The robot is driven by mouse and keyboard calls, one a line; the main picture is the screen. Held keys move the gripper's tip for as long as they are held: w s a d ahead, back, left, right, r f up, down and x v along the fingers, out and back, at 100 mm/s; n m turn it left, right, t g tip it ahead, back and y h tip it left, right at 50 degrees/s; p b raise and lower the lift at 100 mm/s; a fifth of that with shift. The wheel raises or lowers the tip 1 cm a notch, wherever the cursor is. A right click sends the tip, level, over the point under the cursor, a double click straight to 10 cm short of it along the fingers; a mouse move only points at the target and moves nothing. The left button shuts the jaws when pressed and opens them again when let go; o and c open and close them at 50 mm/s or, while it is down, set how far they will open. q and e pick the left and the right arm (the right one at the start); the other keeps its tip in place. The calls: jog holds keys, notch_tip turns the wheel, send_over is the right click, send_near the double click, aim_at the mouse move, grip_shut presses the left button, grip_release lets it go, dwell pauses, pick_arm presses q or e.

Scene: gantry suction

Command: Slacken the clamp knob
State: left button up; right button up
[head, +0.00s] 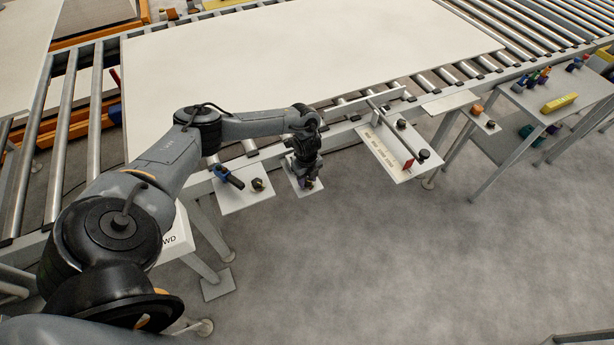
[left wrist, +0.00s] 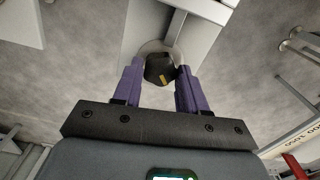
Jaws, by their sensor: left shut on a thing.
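In the head view my left gripper (head: 309,184) points down over a small pale plate (head: 296,189) at the conveyor's front edge, and hides the knob there. My right gripper is not in view.
Left of the gripper, a plate (head: 234,204) holds a blue-handled part (head: 229,177) and a dark knob (head: 258,184). To the right is a tray (head: 378,158) with black knobs and a red piece. A large pale board (head: 300,50) lies on the rollers. The front floor is clear.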

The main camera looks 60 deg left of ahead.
aim_at(307, 180)
pick_arm(q)
jog(key=n+p, duration=0.3)
jog(key=shift+r+n, duration=0.2)
jog(key=shift+n, duration=0.1)
jog(key=shift+f+n+p, duration=0.1)
jog(key=shift+n+p, duration=0.9)
jog(key=shift+n, duration=0.1)
jog(key=o, duration=1.1)
jog(key=shift+f, duration=0.1)
jog(key=shift+c, duration=0.2)
notch_tip(307, 180, up, 11)
jog(key=p, duration=0.2)
